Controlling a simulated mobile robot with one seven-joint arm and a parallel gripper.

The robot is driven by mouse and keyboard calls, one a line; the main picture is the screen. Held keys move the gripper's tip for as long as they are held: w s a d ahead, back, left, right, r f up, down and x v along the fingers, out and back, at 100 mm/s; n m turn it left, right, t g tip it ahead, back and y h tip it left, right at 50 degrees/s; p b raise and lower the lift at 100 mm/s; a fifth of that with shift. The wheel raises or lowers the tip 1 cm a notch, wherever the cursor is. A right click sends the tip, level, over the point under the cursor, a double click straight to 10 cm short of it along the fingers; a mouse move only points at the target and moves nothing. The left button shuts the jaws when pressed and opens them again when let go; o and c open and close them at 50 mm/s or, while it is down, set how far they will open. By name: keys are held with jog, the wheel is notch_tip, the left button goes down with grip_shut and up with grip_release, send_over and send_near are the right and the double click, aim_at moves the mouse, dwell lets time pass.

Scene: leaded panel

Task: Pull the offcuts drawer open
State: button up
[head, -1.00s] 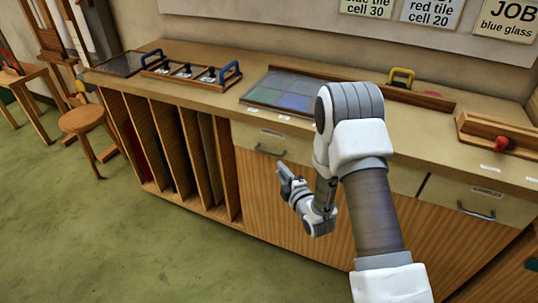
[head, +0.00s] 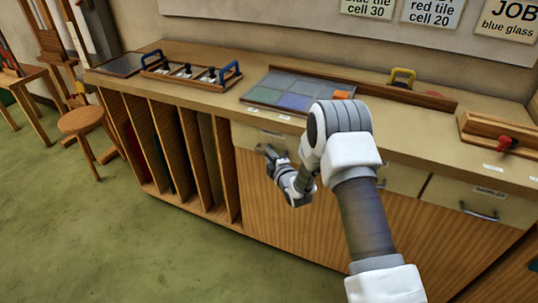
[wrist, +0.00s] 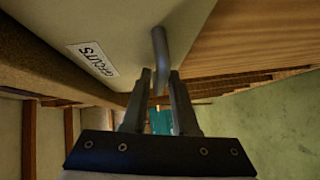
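The offcuts drawer (head: 245,137) is the pale front under the left part of the counter. It looks flush with the cabinet. In the wrist view its label (wrist: 93,59) reads OFFCUTS, and its grey bar handle (wrist: 160,50) runs down toward my fingers. My gripper (head: 265,150) is at this handle in the head view and covers most of it. In the wrist view my gripper (wrist: 161,78) has its two fingers apart, one on each side of the handle, with slim gaps showing. The fingers do not look closed on the bar.
The samples drawer (head: 482,203) is at the right. The counter (head: 400,112) above holds a glass panel (head: 295,90) and a rack with blue handles (head: 190,75). Open slots (head: 180,150) lie to the left. The green floor (head: 150,240) in front is clear.

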grip_shut()
dwell(1.3)
